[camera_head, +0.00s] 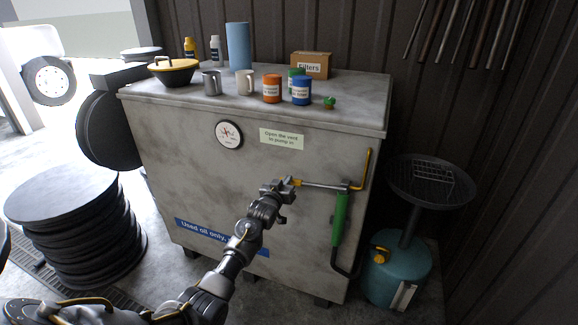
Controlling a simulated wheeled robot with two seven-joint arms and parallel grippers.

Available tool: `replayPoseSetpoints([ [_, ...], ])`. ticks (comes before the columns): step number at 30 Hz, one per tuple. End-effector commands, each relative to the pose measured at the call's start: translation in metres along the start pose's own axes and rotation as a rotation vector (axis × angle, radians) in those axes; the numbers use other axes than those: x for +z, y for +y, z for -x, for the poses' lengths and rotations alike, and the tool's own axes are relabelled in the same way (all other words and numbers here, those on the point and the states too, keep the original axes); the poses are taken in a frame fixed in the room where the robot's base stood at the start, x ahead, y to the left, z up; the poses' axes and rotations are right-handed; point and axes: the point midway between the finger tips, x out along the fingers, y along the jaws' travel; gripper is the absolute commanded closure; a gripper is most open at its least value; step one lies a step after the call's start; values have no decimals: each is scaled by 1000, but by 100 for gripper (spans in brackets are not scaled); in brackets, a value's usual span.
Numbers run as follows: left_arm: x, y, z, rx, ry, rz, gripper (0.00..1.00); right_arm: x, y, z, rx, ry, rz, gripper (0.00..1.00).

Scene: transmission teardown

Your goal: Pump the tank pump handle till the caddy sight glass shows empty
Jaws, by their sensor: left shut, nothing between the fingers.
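The grey used-oil tank (190,160) stands in front of me. On its front right is a pump with a green cylinder (339,218). A thin metal pump handle (322,186) reaches left from it to a yellow end. My left gripper (290,185) is shut at that yellow end, with nothing held; I cannot tell whether it touches it. The teal oil caddy (395,272) stands on the floor right of the tank, under a dark round drain pan (420,170). A pale upright strip, perhaps the sight glass (405,296), is on its front; its level is unreadable. My right gripper is out of view.
On the tank top are a yellow-rimmed funnel (173,70), a blue roll (238,46), cups, cans and a Filters box (311,65). A round gauge (229,134) and a vent label (281,138) are on the front. Black discs (78,230) are stacked at left.

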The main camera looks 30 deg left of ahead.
Motion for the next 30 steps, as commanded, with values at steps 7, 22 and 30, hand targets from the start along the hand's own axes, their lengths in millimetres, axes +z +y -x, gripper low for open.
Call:
replayPoseSetpoints([
  [7,-32,8,6,6,-10,0,100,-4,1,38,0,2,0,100],
  [22,-37,9,89,9,3,-1,100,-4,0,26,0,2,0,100],
  [30,-39,8,106,8,2,0,100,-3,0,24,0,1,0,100],
])
